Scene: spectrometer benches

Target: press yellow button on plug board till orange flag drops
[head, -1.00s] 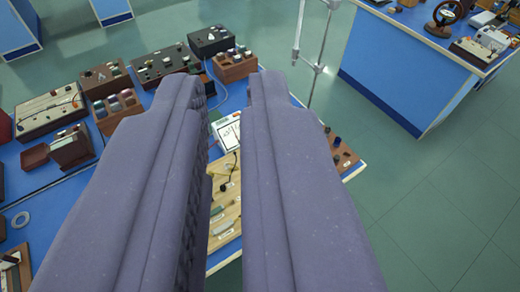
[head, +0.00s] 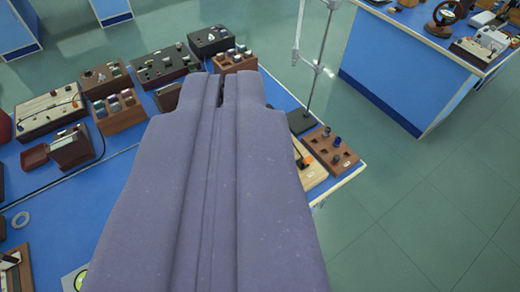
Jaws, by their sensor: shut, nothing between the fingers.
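My gripper (head: 222,88) is shut and empty, its two long grey-purple fingers side by side over the middle of the blue bench. A pale wooden board (head: 312,178) shows only at its right end, beside the right finger; the fingers hide the rest. A small orange piece (head: 308,159) and a dark part show on that end; I cannot tell whether the orange piece is the flag. I cannot make out a yellow button. I cannot tell whether the fingers touch anything.
A brown block with holes and dark pegs (head: 331,152) sits at the bench's right edge. A metal stand (head: 302,121) rises behind it. Several boxes and racks line the back and left. Another blue bench (head: 400,75) stands across open floor.

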